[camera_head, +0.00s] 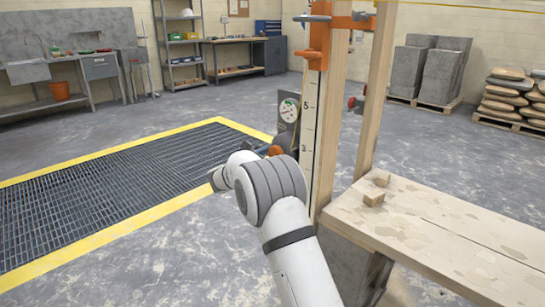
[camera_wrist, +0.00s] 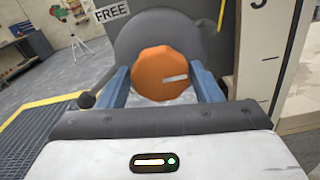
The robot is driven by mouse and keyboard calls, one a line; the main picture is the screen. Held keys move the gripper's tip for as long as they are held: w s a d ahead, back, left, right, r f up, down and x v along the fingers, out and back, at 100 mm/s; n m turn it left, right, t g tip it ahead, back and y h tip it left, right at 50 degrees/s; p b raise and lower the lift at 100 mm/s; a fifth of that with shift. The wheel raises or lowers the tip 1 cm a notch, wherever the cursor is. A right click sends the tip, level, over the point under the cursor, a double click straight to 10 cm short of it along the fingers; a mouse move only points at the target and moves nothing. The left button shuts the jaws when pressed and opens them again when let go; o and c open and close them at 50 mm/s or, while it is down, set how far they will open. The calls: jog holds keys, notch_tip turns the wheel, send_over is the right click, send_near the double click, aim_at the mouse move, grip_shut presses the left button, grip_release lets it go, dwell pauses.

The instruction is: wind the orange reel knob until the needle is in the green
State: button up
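The orange reel knob (camera_wrist: 162,72) fills the middle of the wrist view, with a pale mark on its face, in front of a dark grey round reel housing (camera_wrist: 135,40). The blue fingers of my gripper (camera_wrist: 160,85) stand on either side of the knob. I cannot tell whether they press on it. In the head view, the knob shows partly as orange (camera_head: 275,150) beyond my wrist. A round white dial (camera_head: 288,110) with a little green sits on a grey plate above it. Its needle is too small to read.
A post with a numbered scale (camera_head: 308,120) stands right of the dial. A dark ball-ended lever (camera_wrist: 86,99) and a FREE label (camera_wrist: 112,11) are left of the knob. A wooden bench (camera_head: 450,235) lies at right, a yellow-edged floor grate (camera_head: 100,190) at left.

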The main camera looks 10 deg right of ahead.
jog(key=c, duration=0.6)
jog(key=shift+m+b, duration=0.3)
jog(key=m+b, duration=1.2)
jog(key=m, duration=0.9)
jog(key=shift+d, duration=0.15)
jog(key=shift+f, duration=0.1)
